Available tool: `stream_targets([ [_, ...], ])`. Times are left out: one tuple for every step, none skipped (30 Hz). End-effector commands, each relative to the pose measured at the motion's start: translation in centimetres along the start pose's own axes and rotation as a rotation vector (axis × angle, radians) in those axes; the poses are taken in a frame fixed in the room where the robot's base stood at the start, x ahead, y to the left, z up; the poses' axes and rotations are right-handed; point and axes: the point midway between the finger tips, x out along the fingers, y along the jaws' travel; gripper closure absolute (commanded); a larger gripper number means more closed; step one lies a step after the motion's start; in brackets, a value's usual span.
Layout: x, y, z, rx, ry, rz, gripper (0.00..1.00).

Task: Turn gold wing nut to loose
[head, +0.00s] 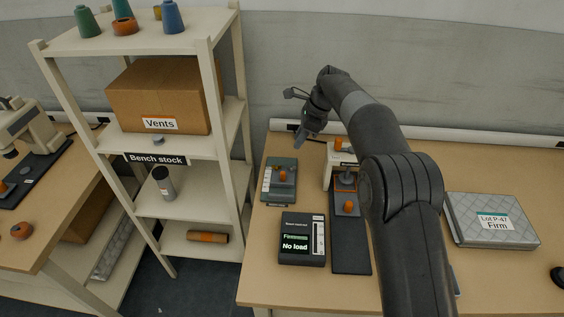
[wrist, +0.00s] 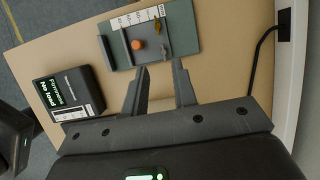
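A grey-green fixture plate (head: 270,193) lies flat on the bench, left of centre in the head view. In the wrist view the plate (wrist: 184,30) is at the top, with a white marked strip along one edge. A small gold wing nut (wrist: 157,24) sits on it near that strip. A round orange knob (wrist: 138,44) and a small dull grey-brown piece (wrist: 163,50) are also on the plate. My gripper (wrist: 161,66) is open and empty, above the bench beside the plate. In the head view my gripper (head: 306,135) hangs behind the plate, apart from it.
A black meter (head: 302,240) reading "No load" stands in front of the plate. A press-like tester (head: 350,245) with orange parts stands to its right. A grey case (head: 490,220) marked "Firm" lies farther right. A cream shelf (head: 140,147) stands left of the bench.

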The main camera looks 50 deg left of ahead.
Motion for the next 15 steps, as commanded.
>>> stream_targets([
  [0.8,-0.1,0.5,0.007,-0.003,0.007,0.75],
  [1.1,-0.1,0.7,0.01,-0.004,0.009,0.75],
  [1.4,-0.1,0.9,0.013,-0.006,0.011,0.75],
  [1.6,-0.1,0.9,0.014,-0.007,0.012,0.75],
  [1.8,-0.1,1.0,0.016,-0.007,0.014,0.75],
  [2.2,-0.1,1.0,0.017,-0.007,0.015,0.75],
  [2.5,-0.1,1.0,0.017,-0.007,0.015,0.75],
  [2.9,-0.1,0.9,0.017,-0.007,0.015,0.75],
  [3.5,-0.1,0.9,0.017,-0.006,0.016,0.75],
  [4.0,0.0,0.9,0.017,-0.006,0.016,0.75],
  [4.5,0.0,0.9,0.017,-0.006,0.017,0.75],
  [5.3,0.0,1.0,0.016,-0.006,0.016,0.75],
  [5.9,0.0,1.0,0.016,-0.006,0.016,0.75],
  [6.5,0.0,1.0,0.016,-0.005,0.017,0.75],
  [7.3,0.0,1.0,0.016,-0.005,0.016,0.75],
])
